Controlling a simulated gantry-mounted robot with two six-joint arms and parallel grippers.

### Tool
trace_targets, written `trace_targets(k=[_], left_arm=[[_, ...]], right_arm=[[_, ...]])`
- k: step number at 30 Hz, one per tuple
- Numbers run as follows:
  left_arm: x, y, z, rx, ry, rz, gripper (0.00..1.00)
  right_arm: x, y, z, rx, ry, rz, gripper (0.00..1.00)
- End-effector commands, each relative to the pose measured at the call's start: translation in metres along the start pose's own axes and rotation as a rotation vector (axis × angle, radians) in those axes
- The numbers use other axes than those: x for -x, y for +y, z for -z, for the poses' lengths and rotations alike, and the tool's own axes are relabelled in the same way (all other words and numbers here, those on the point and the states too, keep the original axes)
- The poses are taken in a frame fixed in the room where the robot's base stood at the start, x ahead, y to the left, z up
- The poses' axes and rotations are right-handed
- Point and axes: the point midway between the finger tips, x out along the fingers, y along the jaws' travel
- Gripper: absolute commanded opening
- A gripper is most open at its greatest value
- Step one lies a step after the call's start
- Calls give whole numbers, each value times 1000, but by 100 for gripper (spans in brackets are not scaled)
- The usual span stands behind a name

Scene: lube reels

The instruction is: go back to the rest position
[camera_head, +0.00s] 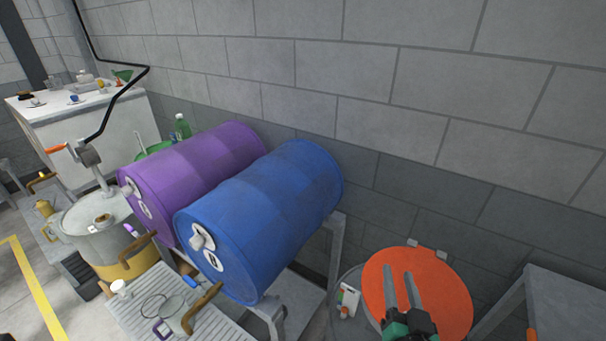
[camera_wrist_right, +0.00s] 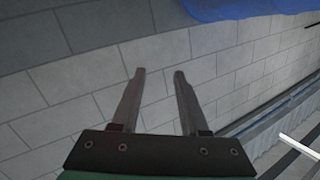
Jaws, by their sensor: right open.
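My right gripper (camera_head: 402,290) is at the lower right of the head view, seen in front of the round orange top of a drum. It is open, with its two grey fingers apart and nothing between them. In the right wrist view its fingers (camera_wrist_right: 159,76) point at the grey block wall, and the gap between them is empty. My left gripper is not in the head view.
A blue drum (camera_head: 265,215) and a purple drum (camera_head: 190,175) lie on a stand against the wall. The orange drum top (camera_head: 445,290) is behind my right gripper. A grey table (camera_head: 565,295) stands at far right. A white counter (camera_head: 85,125) stands at back left.

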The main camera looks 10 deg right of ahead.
Motion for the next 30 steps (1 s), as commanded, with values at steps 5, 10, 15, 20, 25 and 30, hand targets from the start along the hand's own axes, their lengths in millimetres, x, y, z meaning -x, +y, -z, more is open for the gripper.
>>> trace_targets(k=[5, 10, 15, 20, 25, 30], left_arm=[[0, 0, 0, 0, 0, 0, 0], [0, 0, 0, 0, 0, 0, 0], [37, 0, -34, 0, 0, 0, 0], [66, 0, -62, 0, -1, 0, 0], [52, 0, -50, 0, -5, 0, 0], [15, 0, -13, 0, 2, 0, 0]], right_arm=[[8, -69, 150, 41, 245, 220, 44], [58, -114, 272, 143, 514, 385, 44], [102, -117, 276, 176, 687, 463, 44], [132, -109, 259, 141, 790, 499, 44], [156, -116, 291, 119, 855, 522, 44], [160, -130, 337, 119, 850, 520, 44]])
